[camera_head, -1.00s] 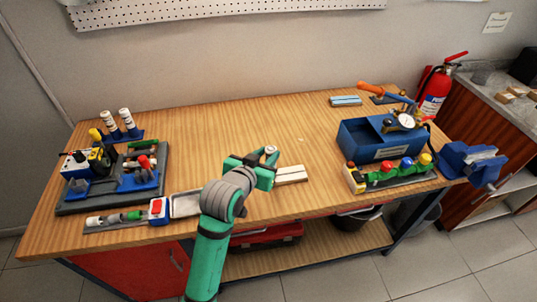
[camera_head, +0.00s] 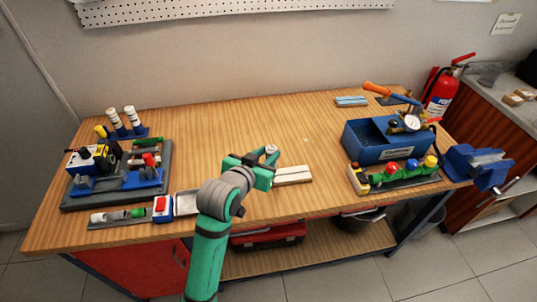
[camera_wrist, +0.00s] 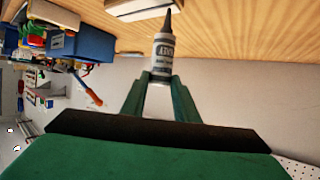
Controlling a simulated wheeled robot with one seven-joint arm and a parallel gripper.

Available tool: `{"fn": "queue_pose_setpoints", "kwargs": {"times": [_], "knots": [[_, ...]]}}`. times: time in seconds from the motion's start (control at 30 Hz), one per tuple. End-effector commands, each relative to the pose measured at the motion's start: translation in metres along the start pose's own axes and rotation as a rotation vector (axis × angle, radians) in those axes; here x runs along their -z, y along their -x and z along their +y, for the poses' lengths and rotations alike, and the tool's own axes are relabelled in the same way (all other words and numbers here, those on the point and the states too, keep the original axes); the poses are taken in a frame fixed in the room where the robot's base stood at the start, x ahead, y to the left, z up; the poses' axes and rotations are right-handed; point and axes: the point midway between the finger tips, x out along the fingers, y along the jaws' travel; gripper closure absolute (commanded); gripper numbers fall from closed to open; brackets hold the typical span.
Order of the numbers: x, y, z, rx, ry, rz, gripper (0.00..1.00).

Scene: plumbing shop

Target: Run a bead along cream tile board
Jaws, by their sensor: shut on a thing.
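My gripper (camera_head: 268,158) is above the middle of the workbench. In the wrist view its green fingers (camera_wrist: 160,95) are shut around a white and grey tube (camera_wrist: 162,46) with a dark pointed nozzle. In the head view only the pale end of the tube (camera_head: 271,149) shows above the fingers. The cream tile board (camera_head: 293,176) lies flat on the bench just right of my gripper. Part of a pale board (camera_wrist: 138,9) shows at the top of the wrist view, apart from the nozzle. A second board with a blue strip (camera_head: 351,101) lies at the back right.
A blue tank with a gauge (camera_head: 385,140) and a rack of coloured valves (camera_head: 395,177) stand on the right. A tool tray (camera_head: 117,177), two upright tubes (camera_head: 125,123) and a red-switch box (camera_head: 162,207) are on the left. The bench's middle back is clear.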

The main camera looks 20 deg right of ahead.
Motion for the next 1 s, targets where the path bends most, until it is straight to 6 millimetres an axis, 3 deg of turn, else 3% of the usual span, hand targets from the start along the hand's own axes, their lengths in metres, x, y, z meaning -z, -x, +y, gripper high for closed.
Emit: {"fn": "queue_pose_setpoints", "kwargs": {"times": [1.0], "knots": [[0.062,0.025,0.002,-0.003,-0.003,0.001,0.85]]}}
